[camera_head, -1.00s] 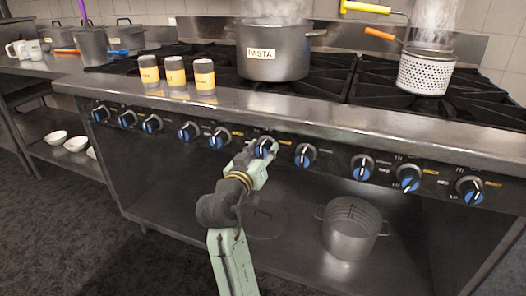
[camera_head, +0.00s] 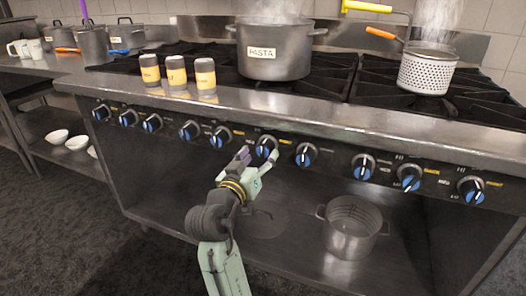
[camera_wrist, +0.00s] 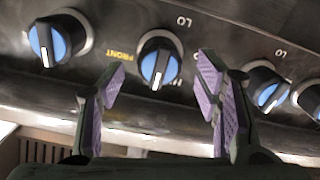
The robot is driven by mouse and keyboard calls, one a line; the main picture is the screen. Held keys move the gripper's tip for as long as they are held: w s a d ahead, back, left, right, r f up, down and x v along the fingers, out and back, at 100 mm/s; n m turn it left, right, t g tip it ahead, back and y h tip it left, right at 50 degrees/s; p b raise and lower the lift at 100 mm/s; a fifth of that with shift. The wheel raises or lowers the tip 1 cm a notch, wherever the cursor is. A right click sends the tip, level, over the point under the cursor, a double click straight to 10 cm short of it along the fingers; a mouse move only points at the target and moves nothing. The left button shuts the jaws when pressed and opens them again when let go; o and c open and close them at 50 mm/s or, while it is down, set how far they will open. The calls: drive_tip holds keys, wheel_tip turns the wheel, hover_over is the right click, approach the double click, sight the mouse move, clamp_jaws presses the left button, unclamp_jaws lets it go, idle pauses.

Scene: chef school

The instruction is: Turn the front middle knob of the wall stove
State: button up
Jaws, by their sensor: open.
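The stove front carries a row of black knobs with blue faces and white pointer marks. The knob nearest my gripper (camera_head: 259,157) is the middle one in the head view (camera_head: 266,146). In the wrist view this knob (camera_wrist: 160,60) appears centred between my two purple-padded fingers, with a yellow FRONT label to its left. Its white pointer is close to vertical, slightly tilted. My gripper is open and empty. The fingertips lie below and in front of the knob, apparently not touching it; the exact gap is hard to tell.
Neighbouring knobs stand close on the left (camera_wrist: 60,38) and right (camera_wrist: 265,87). The steel counter edge (camera_head: 300,118) juts above the knobs. A PASTA pot (camera_head: 273,65) and a strainer (camera_head: 428,72) steam on top. A pot (camera_head: 351,235) sits on the shelf below.

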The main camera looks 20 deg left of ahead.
sight(261, 153)
drive_tip(key=shift+s, duration=1.8)
